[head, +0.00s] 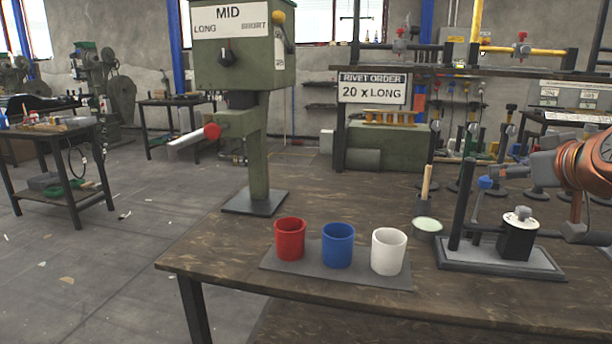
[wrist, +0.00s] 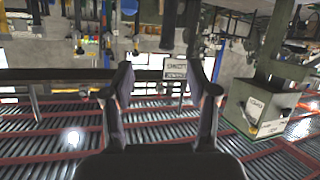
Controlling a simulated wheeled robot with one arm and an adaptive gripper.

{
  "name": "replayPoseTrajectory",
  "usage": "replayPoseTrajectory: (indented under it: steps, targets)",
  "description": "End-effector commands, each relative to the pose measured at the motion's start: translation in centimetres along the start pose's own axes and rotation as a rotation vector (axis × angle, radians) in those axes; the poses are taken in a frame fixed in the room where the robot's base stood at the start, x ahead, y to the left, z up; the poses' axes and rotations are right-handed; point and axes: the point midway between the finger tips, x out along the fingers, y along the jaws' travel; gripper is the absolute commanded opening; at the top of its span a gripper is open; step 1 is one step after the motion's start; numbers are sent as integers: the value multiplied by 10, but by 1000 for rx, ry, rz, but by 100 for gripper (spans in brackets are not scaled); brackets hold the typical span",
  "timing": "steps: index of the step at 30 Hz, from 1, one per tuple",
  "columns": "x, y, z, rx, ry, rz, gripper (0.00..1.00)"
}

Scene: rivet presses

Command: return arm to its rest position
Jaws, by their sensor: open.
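In the wrist view my gripper (wrist: 160,90) is open, its two dark fingers apart with nothing between them. Behind it the workshop appears upside down. In the head view an orange arm link (head: 590,165), mine by its look, enters at the right edge; the fingers cannot be made out there. The arm is above the right side of the wooden bench (head: 220,250), near a black block with a white top (head: 518,235) on a grey base. The green press (head: 245,70) with a dial and a MID, LONG, SHORT label stands on the bench at the left.
Red (head: 290,240), blue (head: 338,246) and white (head: 388,252) cups stand on a grey mat at the bench's front. A small bowl (head: 427,227) and a wooden-handled tool (head: 426,185) stand behind. A sign (head: 373,90) reads 20 x LONG. Open floor (head: 110,270) lies left.

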Motion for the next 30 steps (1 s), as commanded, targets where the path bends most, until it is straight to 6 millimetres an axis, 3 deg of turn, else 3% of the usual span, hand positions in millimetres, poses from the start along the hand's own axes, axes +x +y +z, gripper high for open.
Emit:
replayPoseTrajectory:
  steps: [8,14,21,30]
  targets:
    - [-6,-66,0,0,-155,-111,58]
    - [-26,-131,21,5,-365,-205,58]
    - [-72,-186,61,22,-651,-259,58]
    - [-160,-216,106,60,-1010,-225,58]
